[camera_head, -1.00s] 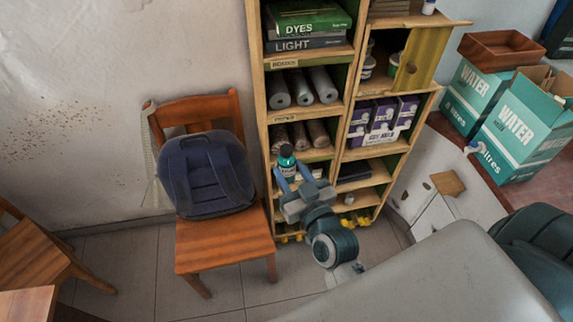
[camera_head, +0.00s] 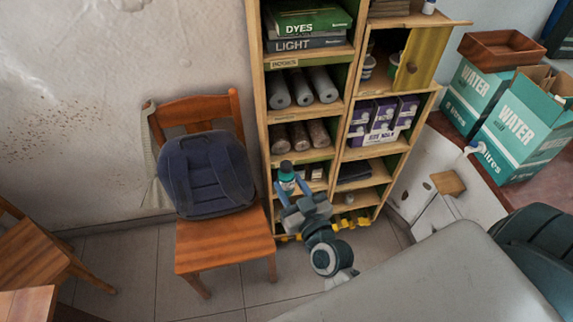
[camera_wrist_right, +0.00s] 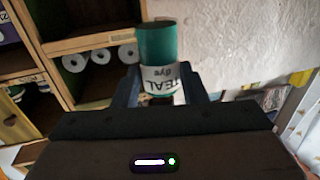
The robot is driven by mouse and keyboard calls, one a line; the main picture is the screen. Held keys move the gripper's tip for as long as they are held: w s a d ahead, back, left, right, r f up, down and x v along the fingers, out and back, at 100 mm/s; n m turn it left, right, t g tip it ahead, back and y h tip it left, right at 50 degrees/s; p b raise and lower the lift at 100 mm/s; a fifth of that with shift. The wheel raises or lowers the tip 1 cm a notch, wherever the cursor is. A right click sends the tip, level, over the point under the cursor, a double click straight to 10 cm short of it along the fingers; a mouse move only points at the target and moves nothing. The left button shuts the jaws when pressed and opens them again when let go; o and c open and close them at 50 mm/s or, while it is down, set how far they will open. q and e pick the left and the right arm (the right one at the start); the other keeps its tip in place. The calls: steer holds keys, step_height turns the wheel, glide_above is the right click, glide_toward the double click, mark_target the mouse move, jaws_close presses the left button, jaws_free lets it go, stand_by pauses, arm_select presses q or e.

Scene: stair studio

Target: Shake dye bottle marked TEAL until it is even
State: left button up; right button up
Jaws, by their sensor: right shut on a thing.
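The teal dye bottle (camera_head: 287,175) has a dark cap and a white label. In the right wrist view the bottle (camera_wrist_right: 158,50) shows a teal body and a label reading "TEAL dye", upside down in the picture. My right gripper (camera_head: 289,187) is shut on the bottle, one finger on each side of it. It holds the bottle in front of the lower left part of the shelf unit. The fingers also show in the right wrist view (camera_wrist_right: 160,88). My left gripper is not in view.
A wooden shelf unit (camera_head: 351,110) with books, rolls and boxes stands right behind the bottle. A wooden chair (camera_head: 222,246) with a dark blue backpack (camera_head: 205,173) stands to the left. A pale grey surface (camera_head: 430,285) fills the lower right. Water boxes (camera_head: 520,125) stand at right.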

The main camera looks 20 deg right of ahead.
mark_target(289, 169)
steer(key=shift+d+f, duration=0.1)
steer(key=shift+f, duration=0.65)
step_height(289, 169, up, 7)
steer(key=shift+r, duration=0.2)
step_height(289, 169, down, 5)
steer(key=shift+f, duration=1.15)
step_height(289, 169, up, 7)
steer(key=shift+r, duration=0.15)
